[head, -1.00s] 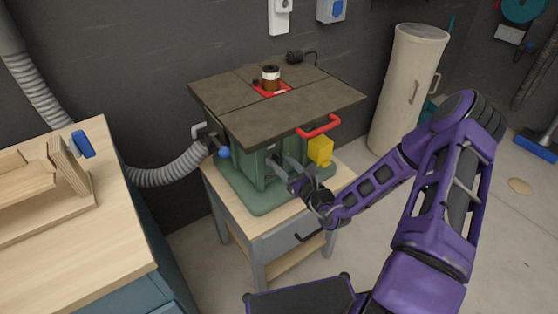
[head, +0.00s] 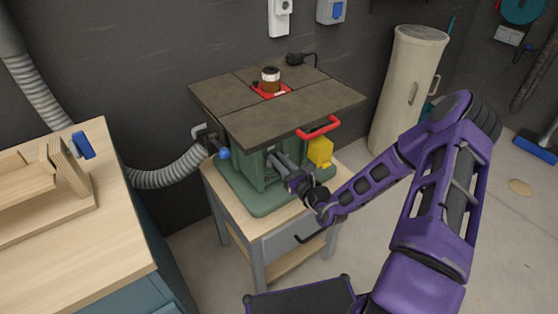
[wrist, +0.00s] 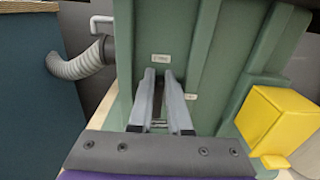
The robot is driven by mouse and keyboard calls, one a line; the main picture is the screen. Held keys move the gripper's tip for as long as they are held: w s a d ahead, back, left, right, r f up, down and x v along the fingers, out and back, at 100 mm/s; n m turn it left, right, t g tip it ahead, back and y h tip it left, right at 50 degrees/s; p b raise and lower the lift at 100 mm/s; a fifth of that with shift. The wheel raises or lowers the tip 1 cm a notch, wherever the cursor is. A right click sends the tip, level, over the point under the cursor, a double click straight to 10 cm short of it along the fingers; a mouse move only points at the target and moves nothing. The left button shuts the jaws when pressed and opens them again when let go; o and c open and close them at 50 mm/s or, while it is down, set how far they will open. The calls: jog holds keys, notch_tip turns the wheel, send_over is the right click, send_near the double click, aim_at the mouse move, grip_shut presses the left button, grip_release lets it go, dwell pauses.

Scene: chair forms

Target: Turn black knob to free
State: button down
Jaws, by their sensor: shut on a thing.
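The green machine body (head: 240,181) stands under a dark square table top (head: 275,98) in the head view. My gripper (head: 272,158) reaches to the front face of this body, under the table top. In the wrist view the two grey fingers of my gripper (wrist: 161,78) are close together against the green face, just below a small pale label (wrist: 161,58). They are shut on what seems to be the black knob. The knob itself is hidden by the fingers, so its turn position cannot be seen.
A yellow box (head: 320,151) sits close to the right of my gripper, below a red handle (head: 318,127). A blue ball-ended handle (head: 224,154) and a grey hose (head: 168,172) are on the left. A wooden workbench (head: 110,230) stands at the left.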

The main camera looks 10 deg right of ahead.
jog(key=shift+s+d+f+m+p, duration=0.1)
jog(key=shift+s+f+m+p, duration=0.05)
jog(key=shift+f+m+p, duration=0.25)
jog(key=m+p, duration=0.2)
jog(key=shift+d+m+p, duration=0.3)
jog(key=shift+w+d+f+m+p, duration=0.2)
jog(key=shift+f+m+p, duration=0.45)
jog(key=shift+m, duration=1.75)
jog(key=shift+w+d+f+m+p, duration=0.25)
jog(key=shift+m+p, duration=0.65)
jog(key=shift+m, duration=1.5)
jog(key=shift+s+d+f+m+p, duration=0.1)
jog(key=shift+f+m+p, duration=0.55)
jog(key=shift+m, duration=1.75)
jog(key=shift+r, duration=0.1)
jog(key=c, duration=0.9)
grip_release()
jog(key=shift+r, duration=0.1)
jog(key=shift+o, duration=0.2)
jog(key=shift+w+d+r, duration=0.1)
jog(key=shift+w, duration=0.05)
